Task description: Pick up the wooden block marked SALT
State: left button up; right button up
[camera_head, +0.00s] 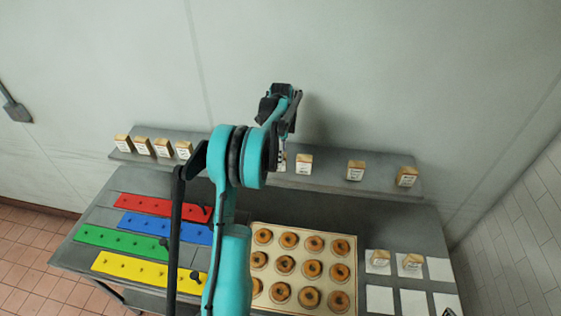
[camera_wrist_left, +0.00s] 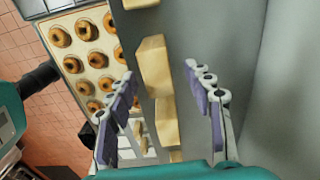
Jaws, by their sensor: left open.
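Several wooden blocks with small printed labels stand on the grey wall shelf; the print is too small to read, so I cannot tell which one is SALT. My left gripper (camera_head: 281,150) is over the middle of the shelf, partly hiding one block. A pale block (camera_head: 304,164) stands just right of it. In the left wrist view the left gripper (camera_wrist_left: 165,112) is open, its fingers apart. A plain wooden block (camera_wrist_left: 154,66) shows between and beyond the fingers, with more blocks (camera_wrist_left: 166,120) further along; contact is not visible. My right gripper is out of view.
More blocks stand on the shelf (camera_head: 330,182) at left (camera_head: 143,145) and right (camera_head: 355,170). Below are a tray of bagels (camera_head: 270,230), coloured strips (camera_head: 165,206) and white squares (camera_head: 413,300) with two blocks (camera_head: 380,258). The wall (camera_head: 400,80) is close behind the gripper.

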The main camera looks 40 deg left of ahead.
pick_arm(q)
jog(key=f, duration=0.3)
jog(key=f+p, duration=0.1)
jog(key=shift+s+a+f, duration=0.2)
jog(key=shift+s+a, duration=0.1)
jog(key=shift+a, duration=0.05)
jog(key=shift+w+f, duration=0.15)
jog(key=shift+f, duration=0.2)
jog(key=shift+r, duration=0.1)
jog(key=c, duration=0.3)
grip_shut()
